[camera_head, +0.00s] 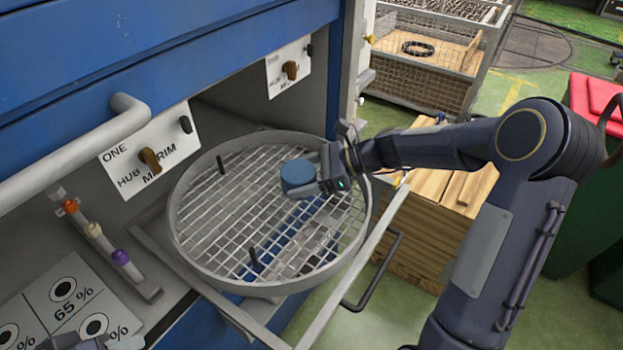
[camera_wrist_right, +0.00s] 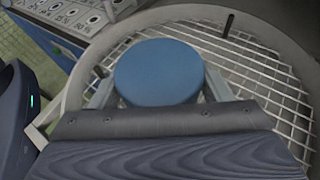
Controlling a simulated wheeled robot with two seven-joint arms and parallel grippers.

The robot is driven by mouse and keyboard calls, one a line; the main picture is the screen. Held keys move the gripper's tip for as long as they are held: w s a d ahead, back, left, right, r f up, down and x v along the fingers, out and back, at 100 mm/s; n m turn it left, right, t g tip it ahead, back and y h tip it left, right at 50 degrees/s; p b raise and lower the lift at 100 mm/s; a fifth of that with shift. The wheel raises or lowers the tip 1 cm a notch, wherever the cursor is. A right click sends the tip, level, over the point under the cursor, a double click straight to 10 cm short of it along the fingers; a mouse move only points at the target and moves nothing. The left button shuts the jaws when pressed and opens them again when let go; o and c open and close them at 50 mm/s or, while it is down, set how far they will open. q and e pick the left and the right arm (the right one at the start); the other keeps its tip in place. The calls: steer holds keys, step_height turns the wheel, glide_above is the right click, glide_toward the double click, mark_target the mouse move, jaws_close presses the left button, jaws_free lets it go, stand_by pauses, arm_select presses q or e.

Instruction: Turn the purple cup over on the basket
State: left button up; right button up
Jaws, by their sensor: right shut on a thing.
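The basket (camera_head: 180,222) is a round grey wire-mesh tray with a raised rim, with its rim and mesh also in the right wrist view (camera_wrist_right: 275,75). My right gripper (camera_head: 306,182) is over the mesh, right of its middle. It is shut on a blue round thing (camera_head: 297,174), whose flat blue face fills the space between the fingers in the wrist view (camera_wrist_right: 158,72). It looks blue, not purple; I cannot tell whether it touches the mesh. No other cup shows. A grey part at the bottom left edge may be my left gripper (camera_head: 100,344); its jaws are unclear.
Dark pegs (camera_head: 254,257) stand up from the mesh. Rails and a black handle (camera_head: 378,275) surround the basket. A blue cabinet (camera_head: 180,55) stands behind. A slotted bar with coloured knobs (camera_head: 121,257) is at left. Wooden crates (camera_head: 410,245) stand at right.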

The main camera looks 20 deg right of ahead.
steer(key=b, duration=0.7)
glide_above(302, 220)
step_height(302, 220, down, 8)
steer(key=shift+r, duration=0.25)
steer(key=shift+f+b, duration=0.95)
steer(key=shift+f, duration=0.8)
steer(key=shift+f+b, duration=0.3)
steer(key=shift+f, duration=0.15)
steer(key=o, duration=1.2)
steer(key=shift+o, duration=0.2)
steer(key=v, duration=0.8)
steer(key=shift+f, duration=0.1)
